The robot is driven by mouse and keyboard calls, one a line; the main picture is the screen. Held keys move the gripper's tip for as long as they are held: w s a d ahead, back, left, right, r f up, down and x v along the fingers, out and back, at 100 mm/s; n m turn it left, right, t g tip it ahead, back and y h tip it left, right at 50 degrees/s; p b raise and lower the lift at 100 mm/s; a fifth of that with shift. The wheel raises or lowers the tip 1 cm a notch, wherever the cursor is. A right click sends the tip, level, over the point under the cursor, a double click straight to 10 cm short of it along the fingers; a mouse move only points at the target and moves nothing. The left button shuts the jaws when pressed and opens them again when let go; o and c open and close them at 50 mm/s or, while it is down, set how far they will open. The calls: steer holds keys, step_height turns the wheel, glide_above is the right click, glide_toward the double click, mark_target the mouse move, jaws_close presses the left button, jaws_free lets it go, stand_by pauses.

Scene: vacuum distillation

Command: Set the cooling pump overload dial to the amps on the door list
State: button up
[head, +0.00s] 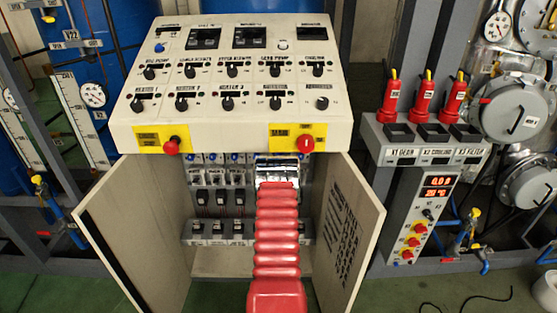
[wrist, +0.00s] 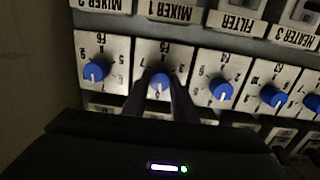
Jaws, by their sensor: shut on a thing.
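Inside the open cabinet, a row of blue overload dials (head: 212,157) runs under the console. In the wrist view my gripper (wrist: 160,96) is shut on the second blue dial from the left (wrist: 160,82), one finger on each side. That dial's white pointer faces down in the picture. A neighbouring blue dial (wrist: 95,71) at left and several at right are free. Which dial is the cooling pump's cannot be told. In the head view my red arm hides part of the row and the fingertips. The door list (head: 342,235) is on the right cabinet door, too small to read.
The left door (head: 130,235) and right door (head: 367,215) stand open on both sides of my arm. Above is the sloped console (head: 215,120) with two red stop buttons. Breakers (head: 202,197) sit below the dials. Red-handled switches (head: 422,100) stand at right.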

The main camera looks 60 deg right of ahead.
steer(key=shift+w+a+f+m, duration=0.15)
steer(key=shift+f+m, duration=0.1)
steer(key=shift+m, duration=0.25)
steer(key=shift+a+f+m, duration=0.15)
steer(key=shift+f+m, duration=0.05)
steer(key=shift+m, duration=0.3)
steer(key=o, duration=0.7)
steer(key=shift+c, duration=0.2)
steer(key=o, duration=0.4)
steer(key=shift+d+r, duration=0.15)
steer(key=shift+r, duration=0.15)
steer(key=v, duration=1.3)
steer(key=shift+s+a, duration=0.3)
